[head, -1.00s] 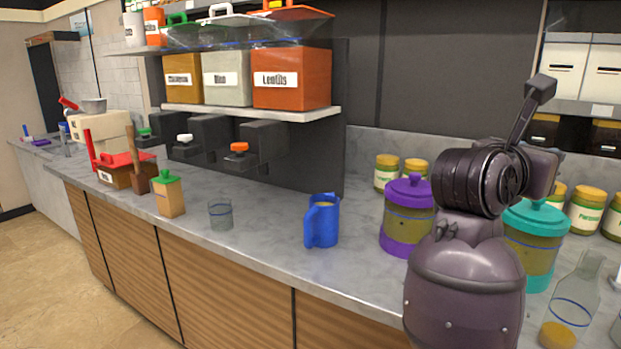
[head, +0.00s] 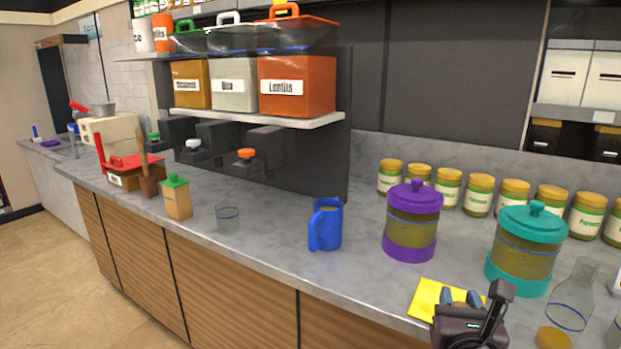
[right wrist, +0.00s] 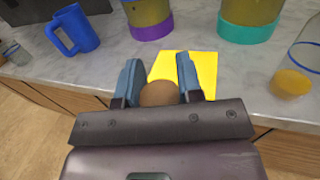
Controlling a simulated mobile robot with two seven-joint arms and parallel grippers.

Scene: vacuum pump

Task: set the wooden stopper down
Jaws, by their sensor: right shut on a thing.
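My right gripper (head: 460,297) is low over the counter's front edge, at the near side of a yellow sheet (head: 427,298). In the right wrist view its blue fingers (right wrist: 157,78) are shut on a round brown wooden stopper (right wrist: 158,94). The yellow sheet (right wrist: 207,68) lies on the counter behind and between the fingers. I cannot tell whether the stopper touches the sheet. In the head view the stopper is hidden by the gripper. My left gripper is not in view.
A purple-lidded jar (head: 411,222) and a teal-lidded jar (head: 527,248) stand behind the sheet. A blue jug (head: 326,226) is to the left. A clear glass bottle (head: 572,298) and a yellow-brown disc (head: 553,338) are at right. Counter left of the sheet is clear.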

